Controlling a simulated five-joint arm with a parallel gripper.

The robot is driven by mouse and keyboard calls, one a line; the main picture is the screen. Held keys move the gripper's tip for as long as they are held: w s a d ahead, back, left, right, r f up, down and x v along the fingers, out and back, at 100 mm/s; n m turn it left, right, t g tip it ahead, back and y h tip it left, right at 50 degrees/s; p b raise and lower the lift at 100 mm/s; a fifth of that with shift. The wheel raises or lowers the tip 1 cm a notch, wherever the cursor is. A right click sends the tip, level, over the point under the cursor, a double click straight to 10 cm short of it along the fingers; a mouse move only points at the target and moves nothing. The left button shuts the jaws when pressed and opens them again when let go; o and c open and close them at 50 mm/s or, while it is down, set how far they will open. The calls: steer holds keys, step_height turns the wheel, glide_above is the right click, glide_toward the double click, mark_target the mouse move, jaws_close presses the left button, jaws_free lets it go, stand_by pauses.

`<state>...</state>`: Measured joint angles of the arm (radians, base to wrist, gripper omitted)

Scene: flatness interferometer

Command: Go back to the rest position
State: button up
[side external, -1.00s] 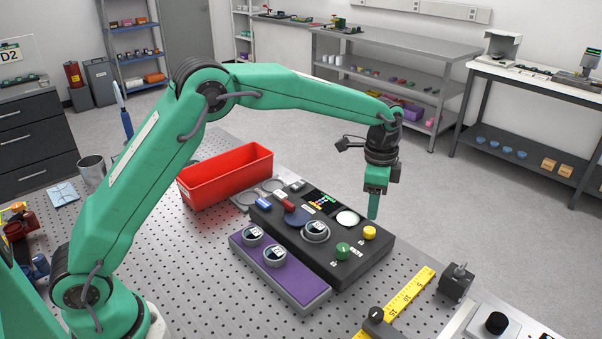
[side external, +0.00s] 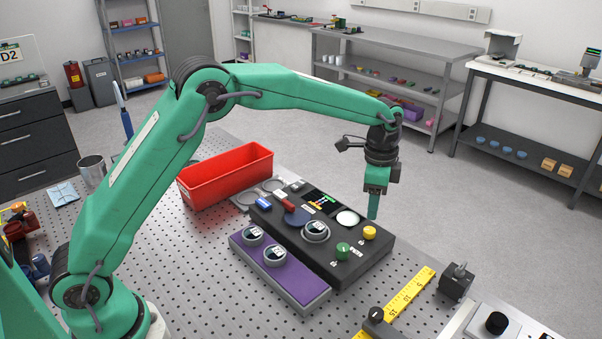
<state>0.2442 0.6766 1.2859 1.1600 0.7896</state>
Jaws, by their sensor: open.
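My gripper (side external: 374,208) points straight down above the far right edge of the black interferometer panel (side external: 345,268). It is open and holds nothing that I can see; from this side its fingers overlap. The panel bears a green knob (side external: 343,251), a yellow knob (side external: 369,232), a small dark screen, a white disc (side external: 348,217) and a red-handled lever (side external: 289,206). One round grey-rimmed piece (side external: 316,231) sits on the panel.
A red bin (side external: 225,178) stands behind and left of the panel. A yellow ruler (side external: 411,292) and a dark block (side external: 457,282) lie to the right. A metal cup (side external: 92,170) stands at the left. The perforated table is bare in front of the purple block.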

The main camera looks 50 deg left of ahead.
steer(key=shift+r, duration=0.1)
steer(key=s+a+r+n+t, duration=0.3)
steer(key=s+a+r+n, duration=0.45)
steer(key=s+r, duration=0.65)
steer(key=s+a+f+n+t, duration=0.1)
steer(key=s+a+n, duration=0.1)
steer(key=s, duration=0.7)
steer(key=s+a+f+n+t, duration=0.1)
steer(key=s+a, duration=0.3)
steer(key=s, duration=0.5)
steer(key=shift+s+f+n, duration=0.2)
steer(key=shift+f+n, duration=0.1)
steer(key=shift+n, duration=0.35)
steer(key=shift+a, duration=0.1)
